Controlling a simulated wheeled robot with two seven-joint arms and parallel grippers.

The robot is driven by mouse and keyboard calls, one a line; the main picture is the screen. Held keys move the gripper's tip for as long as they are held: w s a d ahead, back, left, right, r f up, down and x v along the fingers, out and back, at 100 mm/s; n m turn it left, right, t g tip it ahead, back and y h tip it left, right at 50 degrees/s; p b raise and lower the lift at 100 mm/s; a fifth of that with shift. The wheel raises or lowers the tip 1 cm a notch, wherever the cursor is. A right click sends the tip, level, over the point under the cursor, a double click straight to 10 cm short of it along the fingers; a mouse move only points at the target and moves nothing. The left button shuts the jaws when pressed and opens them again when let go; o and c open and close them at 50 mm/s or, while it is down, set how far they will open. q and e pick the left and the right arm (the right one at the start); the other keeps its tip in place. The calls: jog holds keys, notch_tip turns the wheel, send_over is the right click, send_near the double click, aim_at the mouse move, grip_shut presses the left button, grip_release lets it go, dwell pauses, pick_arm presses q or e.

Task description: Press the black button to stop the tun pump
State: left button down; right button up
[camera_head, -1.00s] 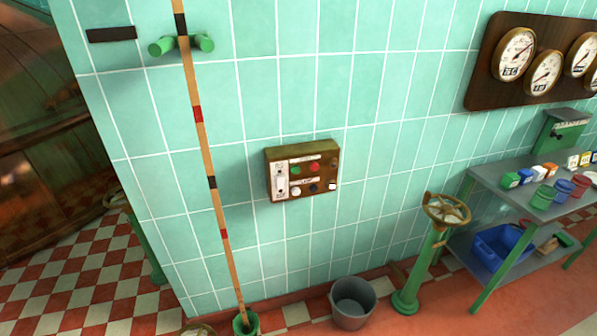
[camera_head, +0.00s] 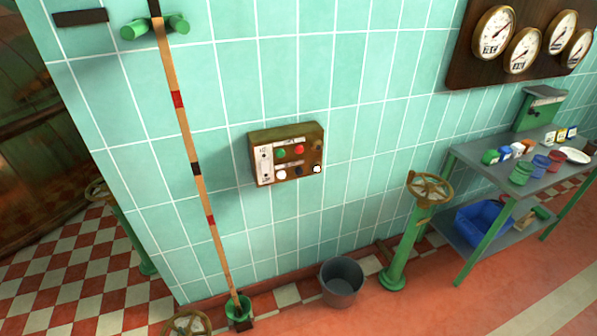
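A brown control box (camera_head: 259,143) is mounted on the green tiled wall, near the middle of the head view. Its upper row has a green button (camera_head: 281,153), a red button (camera_head: 299,149) and a dark brownish one (camera_head: 317,145). Its lower row has a white button (camera_head: 281,174), a dark bluish or black button (camera_head: 299,171) and another white one (camera_head: 317,168). The labels are too small to read, and I cannot tell for sure which dark button is black. Neither of my grippers is in view.
A striped pole (camera_head: 196,168) stands left of the box in a green holder (camera_head: 238,308). A grey bucket (camera_head: 341,283), a green handwheel pedestal (camera_head: 402,245) and a shelf table (camera_head: 467,159) stand to the right. Gauges (camera_head: 493,32) hang at upper right. Some red floor is clear at the lower right.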

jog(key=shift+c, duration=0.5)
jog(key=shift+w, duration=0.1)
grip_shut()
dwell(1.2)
